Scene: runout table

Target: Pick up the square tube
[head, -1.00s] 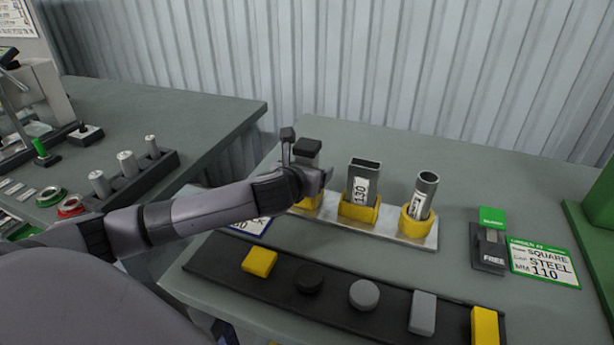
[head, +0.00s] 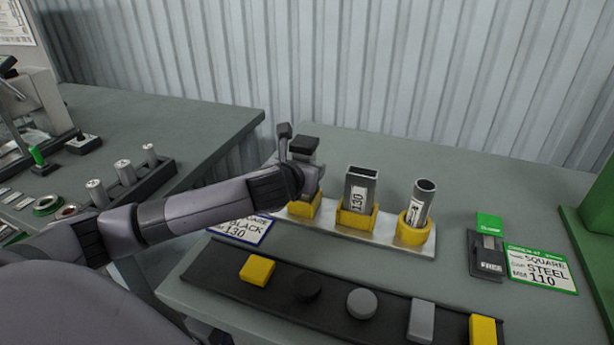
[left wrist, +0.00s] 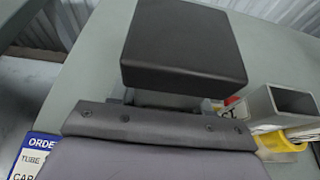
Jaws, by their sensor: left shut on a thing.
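My left gripper (head: 298,158) is shut on the square tube, at the leftmost yellow socket (head: 305,208) of the rack. The tube bears a black square cap (head: 304,144), which also fills the upper middle of the left wrist view (left wrist: 185,48). It stands roughly upright; my gripper hides most of its body, and I cannot tell whether its lower end is clear of the socket. A flat-sided open tube (head: 361,188) labelled 130 stands in the middle socket. A round tube (head: 422,203) leans in the right socket. My right gripper is not in view.
A dark strip with yellow, black and grey caps (head: 362,303) lies in front of the rack. A blue-edged order card (head: 241,229) lies left. A clamp block marked FREE (head: 488,255) and green-edged card (head: 543,268) lie right. A side table (head: 200,115) holds small cylinders.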

